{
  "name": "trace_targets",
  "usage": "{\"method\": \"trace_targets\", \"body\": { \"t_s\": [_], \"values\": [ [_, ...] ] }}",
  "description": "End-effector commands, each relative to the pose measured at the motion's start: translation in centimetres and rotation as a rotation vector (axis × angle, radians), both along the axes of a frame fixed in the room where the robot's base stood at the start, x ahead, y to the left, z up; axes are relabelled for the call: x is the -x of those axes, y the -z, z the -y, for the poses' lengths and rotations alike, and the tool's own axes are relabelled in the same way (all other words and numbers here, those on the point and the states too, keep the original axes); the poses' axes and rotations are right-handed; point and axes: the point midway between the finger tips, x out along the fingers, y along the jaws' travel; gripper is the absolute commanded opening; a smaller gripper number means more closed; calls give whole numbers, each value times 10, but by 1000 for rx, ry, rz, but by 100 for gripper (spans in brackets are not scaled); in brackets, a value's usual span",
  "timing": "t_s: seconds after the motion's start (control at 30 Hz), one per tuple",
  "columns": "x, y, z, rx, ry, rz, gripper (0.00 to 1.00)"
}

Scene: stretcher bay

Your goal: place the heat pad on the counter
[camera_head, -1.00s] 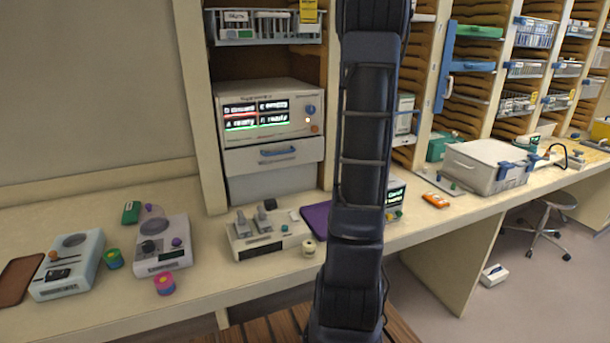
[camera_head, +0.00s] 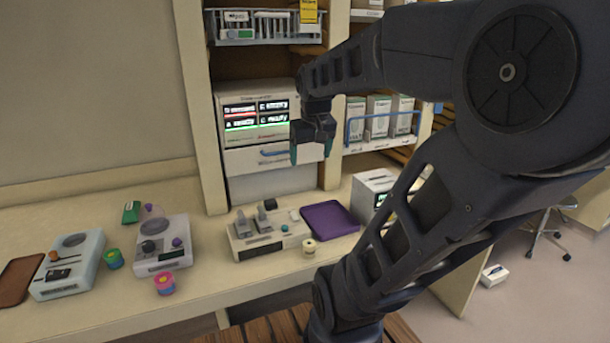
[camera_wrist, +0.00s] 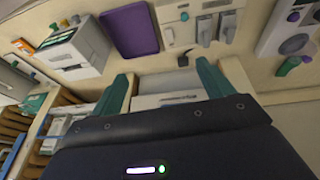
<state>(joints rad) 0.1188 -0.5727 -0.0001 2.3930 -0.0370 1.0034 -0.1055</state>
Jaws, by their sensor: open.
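A flat purple pad (camera_head: 330,219) lies on the counter (camera_head: 205,285), just right of a white lever device. It also shows in the wrist view (camera_wrist: 130,30). A flat brown pad (camera_head: 20,278) lies at the counter's far left. I cannot tell for sure which of the two is the heat pad. My gripper (camera_head: 311,152) is open and empty, raised above the counter in front of the shelf machine. Its two green fingers (camera_wrist: 164,85) are spread apart in the wrist view, with nothing between them.
The white lever device (camera_head: 268,234), a small cream spool (camera_head: 309,246) and a white box device (camera_head: 372,190) surround the purple pad. Two more devices (camera_head: 162,245) (camera_head: 68,265) and small coloured pots stand left. Bare counter lies between the devices.

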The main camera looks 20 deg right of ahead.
Motion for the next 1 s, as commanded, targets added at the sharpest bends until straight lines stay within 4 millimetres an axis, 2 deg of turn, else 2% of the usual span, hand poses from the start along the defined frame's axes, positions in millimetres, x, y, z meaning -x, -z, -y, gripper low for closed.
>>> {"method": "trace_targets", "body": {
  "t_s": [0.1, 0.33, 1.0],
  "values": [
    [27, 11, -21, -24, -11, 40, 80],
    [57, 26, -40, -59, -15, 83, 80],
    [61, 30, -43, -66, -13, 88, 80]
  ]
}}
